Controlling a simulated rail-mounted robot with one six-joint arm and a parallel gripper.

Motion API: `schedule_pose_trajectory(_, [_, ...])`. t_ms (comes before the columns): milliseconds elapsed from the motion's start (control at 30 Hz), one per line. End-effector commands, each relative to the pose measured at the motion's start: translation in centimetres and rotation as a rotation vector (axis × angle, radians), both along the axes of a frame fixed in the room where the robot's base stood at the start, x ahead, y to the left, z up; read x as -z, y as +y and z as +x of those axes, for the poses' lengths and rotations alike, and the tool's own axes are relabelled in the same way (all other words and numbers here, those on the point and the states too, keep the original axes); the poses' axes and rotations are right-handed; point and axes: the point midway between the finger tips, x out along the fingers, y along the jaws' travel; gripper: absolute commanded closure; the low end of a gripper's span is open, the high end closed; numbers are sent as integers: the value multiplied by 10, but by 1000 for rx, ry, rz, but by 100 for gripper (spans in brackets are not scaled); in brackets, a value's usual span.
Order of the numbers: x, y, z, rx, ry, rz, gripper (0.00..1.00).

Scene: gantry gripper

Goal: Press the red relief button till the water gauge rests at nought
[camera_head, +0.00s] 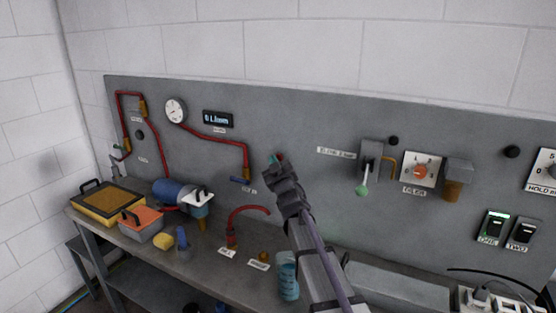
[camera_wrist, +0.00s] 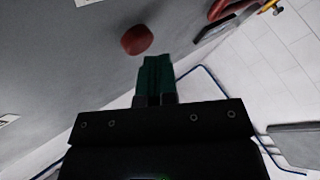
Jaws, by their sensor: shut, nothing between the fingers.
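The red button (camera_wrist: 137,39) is a round red knob on the grey panel in the wrist view. My gripper (camera_wrist: 155,62) has teal fingertips, closed together and empty, just below and right of the button in the picture; a narrow strip of panel shows between them. In the head view my gripper (camera_head: 272,159) is up against the panel area, and a speck of red shows beside its tips; the arm hides most of that spot. The round white gauge (camera_head: 175,110) is at the panel's upper left, with red pipes; its needle is too small to read.
A dark display (camera_head: 217,119) reads about 0 L/min. A lever with a green knob (camera_head: 361,190) and an orange dial (camera_head: 420,171) are right of my arm. The bench (camera_head: 210,262) holds a blue motor-like unit (camera_head: 172,190), a sponge-yellow item and a blue bottle (camera_head: 288,275).

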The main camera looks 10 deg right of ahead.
Motion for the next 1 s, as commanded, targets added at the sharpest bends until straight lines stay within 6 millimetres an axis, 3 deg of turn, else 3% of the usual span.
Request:
schedule_pose_trajectory(467, [0,6,-8,0,0,0,100])
schedule_pose_trajectory(1000, [0,36,-44,0,0,0,100])
